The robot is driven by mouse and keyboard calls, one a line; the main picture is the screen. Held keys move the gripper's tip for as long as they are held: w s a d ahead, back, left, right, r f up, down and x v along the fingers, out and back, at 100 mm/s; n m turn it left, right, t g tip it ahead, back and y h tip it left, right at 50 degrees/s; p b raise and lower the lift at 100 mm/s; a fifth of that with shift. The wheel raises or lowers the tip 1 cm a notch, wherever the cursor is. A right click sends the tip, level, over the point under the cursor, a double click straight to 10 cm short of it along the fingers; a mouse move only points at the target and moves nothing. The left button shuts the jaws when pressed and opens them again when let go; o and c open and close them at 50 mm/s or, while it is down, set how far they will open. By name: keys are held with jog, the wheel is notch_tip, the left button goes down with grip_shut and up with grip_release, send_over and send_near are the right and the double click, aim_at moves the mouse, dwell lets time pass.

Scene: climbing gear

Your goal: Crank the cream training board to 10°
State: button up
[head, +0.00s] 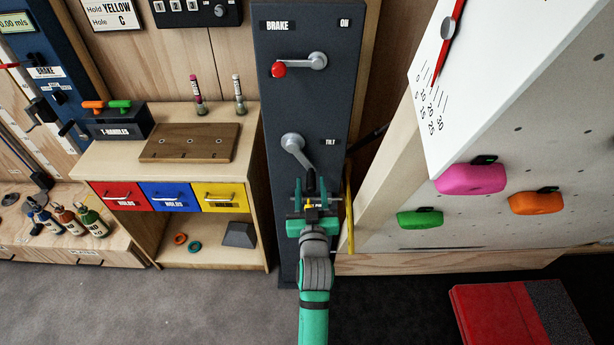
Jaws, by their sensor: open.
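The cream training board (380,222) leans at the right, with pink, orange and green holds on it. A white dial plate (500,60) beside it has a red needle (448,40) pointing down to a small scale; I cannot read its exact value. The TILT crank (293,142) is on the dark panel (270,200), its grey arm sloping down and right. My gripper (312,193) is open at the crank's lower end, pointing away from me. The crank's grip is mostly hidden there, and I cannot tell whether the fingers touch it.
Above the crank is the BRAKE lever (318,61), its red knob (278,69) to the left and the ON label (344,22) to the right. A wooden drawer cabinet (90,165) stands left. A red mat (490,315) lies on the floor at lower right.

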aim_at(311, 177)
jog(key=shift+w, duration=2.25)
jog(key=shift+s+a, duration=0.1)
jog(key=shift+a, duration=0.2)
jog(key=shift+d, duration=0.35)
grip_shut()
